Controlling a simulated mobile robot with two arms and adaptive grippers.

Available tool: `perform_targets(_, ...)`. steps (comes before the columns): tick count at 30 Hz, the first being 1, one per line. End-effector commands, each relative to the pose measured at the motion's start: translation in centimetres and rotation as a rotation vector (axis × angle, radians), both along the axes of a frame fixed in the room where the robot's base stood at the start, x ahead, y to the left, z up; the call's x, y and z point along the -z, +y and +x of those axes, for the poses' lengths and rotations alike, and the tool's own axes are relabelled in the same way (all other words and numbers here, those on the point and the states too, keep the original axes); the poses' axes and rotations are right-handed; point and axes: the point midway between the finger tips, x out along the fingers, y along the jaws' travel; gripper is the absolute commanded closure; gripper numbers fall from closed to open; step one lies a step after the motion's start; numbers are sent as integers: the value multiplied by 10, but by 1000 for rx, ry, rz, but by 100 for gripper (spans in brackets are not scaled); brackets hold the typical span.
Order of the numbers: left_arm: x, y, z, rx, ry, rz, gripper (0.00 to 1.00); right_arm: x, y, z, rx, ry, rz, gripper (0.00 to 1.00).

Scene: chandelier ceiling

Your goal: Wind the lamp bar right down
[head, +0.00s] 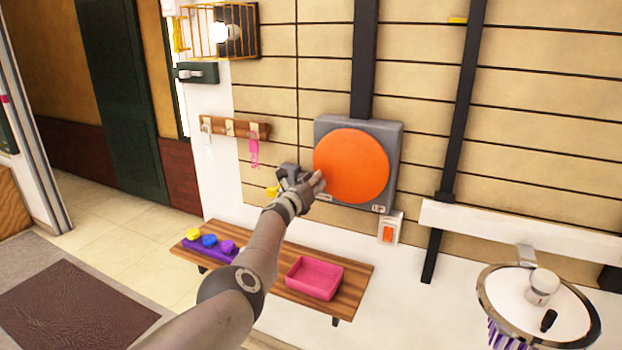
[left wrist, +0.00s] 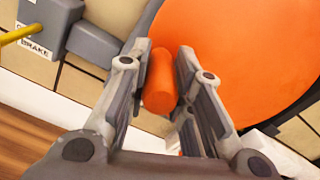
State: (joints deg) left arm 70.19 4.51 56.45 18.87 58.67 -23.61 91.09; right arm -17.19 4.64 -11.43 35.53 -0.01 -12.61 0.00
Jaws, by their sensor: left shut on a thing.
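A large orange disc (head: 352,166) is the wheel on a grey wall box (head: 391,133). It also fills the upper right of the left wrist view (left wrist: 235,45). A short orange cylindrical handle (left wrist: 157,85) sticks out from it. My left gripper (head: 318,183) is at the disc's lower left edge. In the left wrist view its two fingers (left wrist: 161,62) stand on either side of the handle and are shut on it. A white bar (head: 470,218) runs across dark rails at the right; it may be the lamp bar. My right gripper is out of view.
A grey block labelled BRAKE (left wrist: 88,38) with a yellow lever (left wrist: 20,34) is beside the wheel. A wooden shelf (head: 262,285) below holds a pink tray (head: 314,278) and a purple holder (head: 205,250). A round, white-topped fixture (head: 512,288) is at lower right.

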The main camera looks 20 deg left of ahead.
Motion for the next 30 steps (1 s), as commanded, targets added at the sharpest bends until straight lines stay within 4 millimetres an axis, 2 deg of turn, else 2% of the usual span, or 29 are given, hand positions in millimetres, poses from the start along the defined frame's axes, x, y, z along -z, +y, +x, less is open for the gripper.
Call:
perform_targets(1, 10, -2, -1, 1, 10, 10, 100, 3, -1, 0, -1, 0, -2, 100)
perform_targets(6, 15, -5, -1, 1, 11, 15, 100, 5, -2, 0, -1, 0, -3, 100)
perform_targets(23, 18, -10, -1, 8, 12, 19, 100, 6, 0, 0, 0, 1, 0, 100)
perform_targets(24, 18, -10, -1, 8, 12, 19, 77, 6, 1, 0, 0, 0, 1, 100)
perform_targets(29, 16, -9, -1, 6, 8, 15, 56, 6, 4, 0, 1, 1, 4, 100)
perform_targets(30, 15, -8, 0, 5, 7, 15, 56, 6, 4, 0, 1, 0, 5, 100)
